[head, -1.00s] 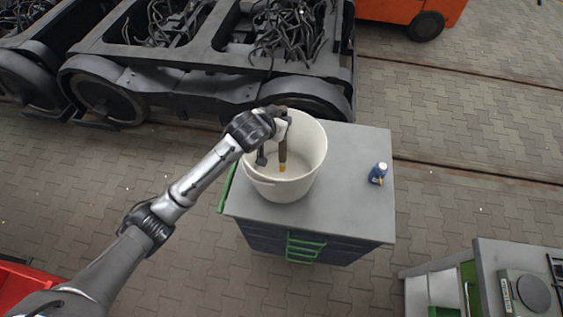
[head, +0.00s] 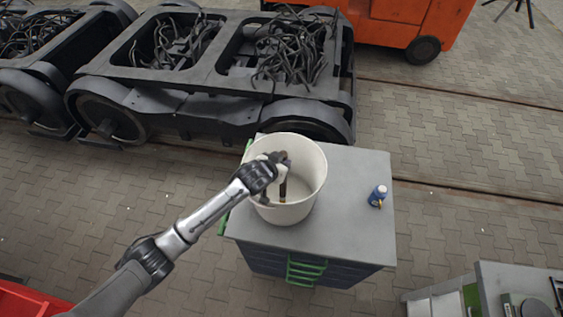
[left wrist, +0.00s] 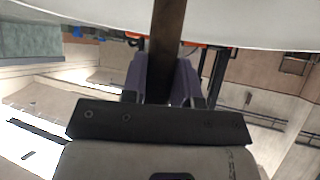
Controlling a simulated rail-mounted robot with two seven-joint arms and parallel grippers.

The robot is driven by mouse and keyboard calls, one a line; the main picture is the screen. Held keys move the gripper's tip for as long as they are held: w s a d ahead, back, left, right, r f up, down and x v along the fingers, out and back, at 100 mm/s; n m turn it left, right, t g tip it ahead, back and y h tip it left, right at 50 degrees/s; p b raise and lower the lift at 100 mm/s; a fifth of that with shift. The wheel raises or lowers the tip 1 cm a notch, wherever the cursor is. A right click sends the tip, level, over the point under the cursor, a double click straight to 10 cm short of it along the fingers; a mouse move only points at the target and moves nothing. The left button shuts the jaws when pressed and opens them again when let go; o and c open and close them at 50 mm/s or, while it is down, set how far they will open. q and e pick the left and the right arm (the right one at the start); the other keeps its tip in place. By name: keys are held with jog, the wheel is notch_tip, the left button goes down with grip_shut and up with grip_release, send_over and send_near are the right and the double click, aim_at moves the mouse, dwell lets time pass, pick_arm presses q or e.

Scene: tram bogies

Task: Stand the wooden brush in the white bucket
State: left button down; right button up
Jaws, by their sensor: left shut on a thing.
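The white bucket (head: 312,190) stands upright on the grey top of a cabinet in the head view. My left gripper (head: 280,160) is over the bucket's opening and is shut on the wooden brush (head: 283,188). The brush hangs roughly upright inside the bucket, its lower end low in the opening. I cannot tell whether it touches the bottom. In the left wrist view the brown handle (left wrist: 168,40) runs between the two fingers (left wrist: 160,80), and a pale curved surface fills the top edge. My right gripper is not in view.
The grey cabinet top (head: 350,230) is clear apart from a small blue bottle (head: 377,196) right of the bucket. A dark tram bogie (head: 190,100) stands behind. Another bench (head: 500,290) is at the lower right, and an orange vehicle (head: 390,25) is at the back.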

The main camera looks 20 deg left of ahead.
pick_arm(q)
jog(key=shift+f, duration=0.15)
jog(key=c, duration=0.9)
grip_release()
jog(key=b+v, duration=0.1)
jog(key=v, duration=1.1)
jog(key=shift+b, duration=0.3)
